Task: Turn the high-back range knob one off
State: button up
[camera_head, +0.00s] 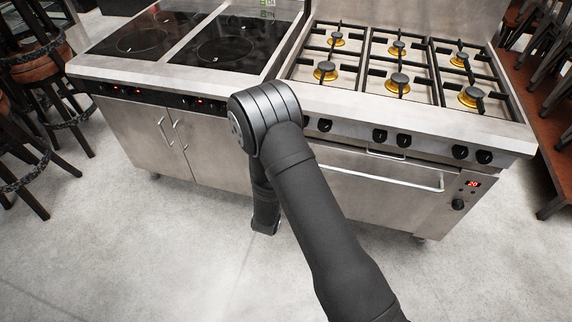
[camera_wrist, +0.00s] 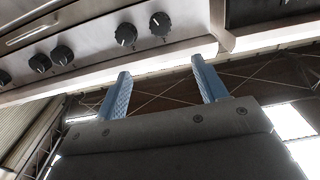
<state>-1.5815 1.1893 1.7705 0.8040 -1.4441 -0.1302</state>
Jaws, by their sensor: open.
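The high-back range (camera_head: 425,128) is the steel gas range on the right in the head view, with black knobs along its front panel. A knob (camera_head: 324,125) shows just right of my arm; others include a middle knob (camera_head: 380,135) and a right-hand knob (camera_head: 484,156). In the wrist view, the knob nearest the range's edge (camera_wrist: 160,23) and its neighbour (camera_wrist: 126,34) have pale pointer marks. My gripper (camera_wrist: 159,67) is open and empty, its blue fingers below these two knobs in the picture and apart from them. My arm hides the gripper in the head view.
An induction range (camera_head: 140,130) stands left of the gas range. The oven handle (camera_head: 380,177) sticks out below the knobs, and a red display (camera_head: 473,184) sits at lower right. Stools (camera_head: 40,70) stand at left. The floor in front is clear.

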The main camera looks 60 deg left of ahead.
jog(key=w+a+m, duration=1.3)
jog(key=w+a, duration=0.1)
jog(key=shift+a, duration=0.15)
dwell(0.6)
jog(key=c, duration=1)
